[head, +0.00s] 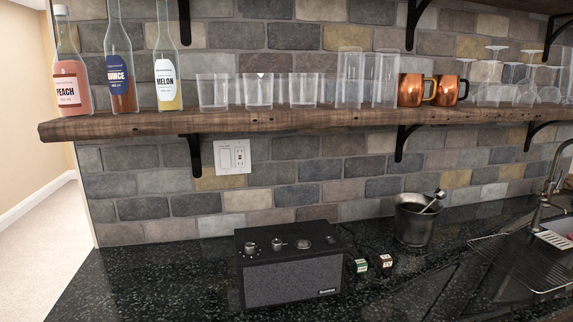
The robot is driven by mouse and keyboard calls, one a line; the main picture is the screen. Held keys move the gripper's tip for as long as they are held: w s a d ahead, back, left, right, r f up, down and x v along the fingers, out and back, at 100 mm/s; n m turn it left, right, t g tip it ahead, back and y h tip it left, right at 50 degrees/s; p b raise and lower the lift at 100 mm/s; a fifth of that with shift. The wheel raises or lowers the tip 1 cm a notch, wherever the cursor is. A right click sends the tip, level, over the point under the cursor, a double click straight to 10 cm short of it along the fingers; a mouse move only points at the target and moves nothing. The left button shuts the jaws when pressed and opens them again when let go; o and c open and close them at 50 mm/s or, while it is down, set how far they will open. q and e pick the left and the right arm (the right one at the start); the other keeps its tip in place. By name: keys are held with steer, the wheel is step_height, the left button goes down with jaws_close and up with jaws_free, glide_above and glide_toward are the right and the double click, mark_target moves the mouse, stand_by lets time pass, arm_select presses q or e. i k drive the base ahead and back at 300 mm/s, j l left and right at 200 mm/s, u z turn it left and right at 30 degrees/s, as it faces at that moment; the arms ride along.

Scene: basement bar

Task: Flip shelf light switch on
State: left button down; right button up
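A white wall plate (232,157) is on the stone-tile wall just below the wooden shelf. Its left half looks like a flat rocker switch (225,156), and its right half looks like a socket outlet (240,157). The switch's position is too small to tell. The wooden shelf (300,118) runs across the wall above it, and a black bracket (192,156) is just left of the plate. Neither of my grippers shows in the head view.
A black radio (290,262) stands on the dark counter (150,275) below the plate. Two small boxes (372,264), a metal bucket (416,222) and a sink with a drying rack (520,258) are to the right. Bottles (120,60), glasses (258,90) and copper mugs (411,90) stand on the shelf. The counter's left is clear.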

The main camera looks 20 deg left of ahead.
mark_target(224, 153)
steer(key=i+l, duration=0.15)
steer(key=l, duration=0.2)
steer(key=i+l, duration=0.1)
steer(key=l, duration=0.3)
steer(key=i+l+u, duration=0.1)
steer(key=l, duration=0.25)
steer(key=i+l, duration=0.15)
steer(key=l, duration=0.25)
